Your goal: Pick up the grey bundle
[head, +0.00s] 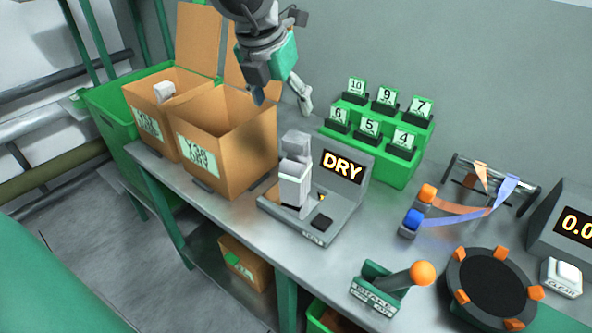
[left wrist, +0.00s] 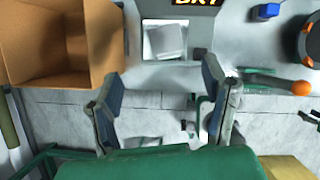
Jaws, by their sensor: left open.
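A pale grey-white block, which looks like the grey bundle (head: 293,188), stands upright on the grey device (head: 336,213) with the lit DRY display. A darker grey piece (head: 297,146) is just behind its top; I cannot tell whether it is part of the device. The block also shows from above in the left wrist view (left wrist: 166,42). My left gripper (head: 281,100) is open and empty, above and behind the block, near the cardboard box. Its two fingers are spread wide in the left wrist view (left wrist: 160,88), apart from the block. My right gripper is not in view.
Two open cardboard boxes (head: 222,150) stand left of the device; a small white piece (head: 164,91) lies in the farther one. A green numbered rack (head: 375,140) is behind right. An orange-knobbed lever (head: 395,286) and a round black fixture (head: 490,285) stand right.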

